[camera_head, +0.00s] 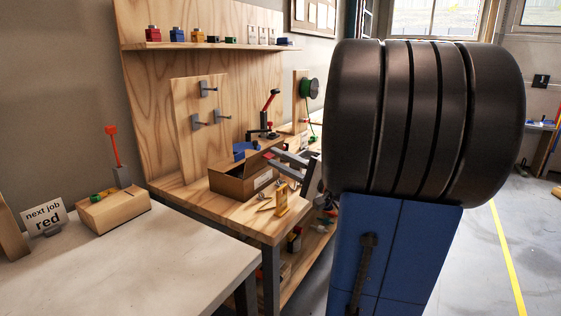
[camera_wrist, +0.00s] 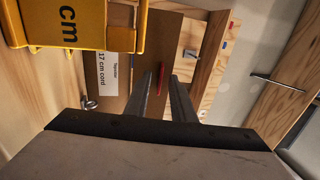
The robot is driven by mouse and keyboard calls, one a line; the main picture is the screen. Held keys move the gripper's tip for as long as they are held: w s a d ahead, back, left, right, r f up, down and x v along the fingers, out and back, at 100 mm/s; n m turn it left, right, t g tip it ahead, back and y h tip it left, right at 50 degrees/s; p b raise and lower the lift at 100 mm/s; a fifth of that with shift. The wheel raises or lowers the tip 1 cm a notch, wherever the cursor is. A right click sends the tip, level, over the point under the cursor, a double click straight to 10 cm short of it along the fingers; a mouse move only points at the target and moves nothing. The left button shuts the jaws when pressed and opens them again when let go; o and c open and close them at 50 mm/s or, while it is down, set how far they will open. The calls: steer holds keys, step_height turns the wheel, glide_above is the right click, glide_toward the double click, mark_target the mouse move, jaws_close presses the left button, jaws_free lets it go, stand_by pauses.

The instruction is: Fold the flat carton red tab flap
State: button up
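A brown carton (camera_head: 236,187) stands open at the top on the wooden workbench, with a white label on its front side. In the wrist view the carton (camera_wrist: 144,45) fills the middle, and its label reads "17 cm cord". A small red mark (camera_wrist: 190,67), possibly the red tab, shows on the carton beyond my fingertips. My gripper (camera_head: 284,160) is beside the right end of the carton. In the wrist view my gripper (camera_wrist: 168,72) has its two fingers apart with nothing between them. I cannot tell whether a finger touches the carton.
A yellow gauge marked "cm" (camera_head: 282,199) stands in front of the carton and close by in the wrist view (camera_wrist: 72,28). A pegboard (camera_head: 195,125) with grey hooks is behind. A red-handled clamp (camera_head: 267,112) and a green spool (camera_head: 309,88) are farther back.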

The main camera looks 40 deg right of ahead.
steer(key=v, duration=1.7)
steer(key=shift+s, duration=0.15)
steer(key=shift+d+f, duration=0.1)
stand_by(0.4)
